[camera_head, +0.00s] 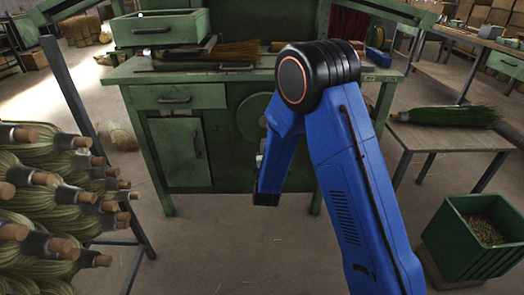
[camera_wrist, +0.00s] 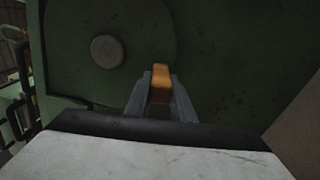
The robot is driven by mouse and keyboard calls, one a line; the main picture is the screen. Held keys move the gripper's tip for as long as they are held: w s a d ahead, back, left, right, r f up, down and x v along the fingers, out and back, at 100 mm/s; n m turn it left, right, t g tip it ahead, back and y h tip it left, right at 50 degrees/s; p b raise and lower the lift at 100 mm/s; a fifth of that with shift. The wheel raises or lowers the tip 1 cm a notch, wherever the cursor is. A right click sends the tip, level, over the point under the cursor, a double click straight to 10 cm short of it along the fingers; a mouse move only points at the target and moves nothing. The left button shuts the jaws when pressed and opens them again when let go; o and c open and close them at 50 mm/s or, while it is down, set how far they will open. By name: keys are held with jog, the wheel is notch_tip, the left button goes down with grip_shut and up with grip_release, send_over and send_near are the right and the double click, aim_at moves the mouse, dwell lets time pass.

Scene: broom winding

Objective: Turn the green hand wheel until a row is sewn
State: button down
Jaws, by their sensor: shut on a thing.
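The green hand wheel (camera_wrist: 75,25) fills the upper left of the wrist view as a flat disc with a round grey hub (camera_wrist: 107,50). A wooden, orange-brown handle (camera_wrist: 161,70) stands out at its lower right. My gripper (camera_wrist: 160,92) is shut on this handle, one grey finger on each side. In the head view the wheel (camera_head: 247,120) shows as a dark green curve on the front of the green bench (camera_head: 200,150), mostly behind my blue arm. The fingertips and the handle are hidden there.
A rack of brooms (camera_head: 60,195) stands close at the left. A side table (camera_head: 440,138) with a green-bristled broom (camera_head: 445,116) and a green bin (camera_head: 462,250) of small pieces are at the right. Open floor lies before the bench.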

jog(key=shift+f, duration=0.1)
dwell(0.3)
jog(key=c, duration=1.5)
grip_release()
jog(key=shift+s, duration=0.1)
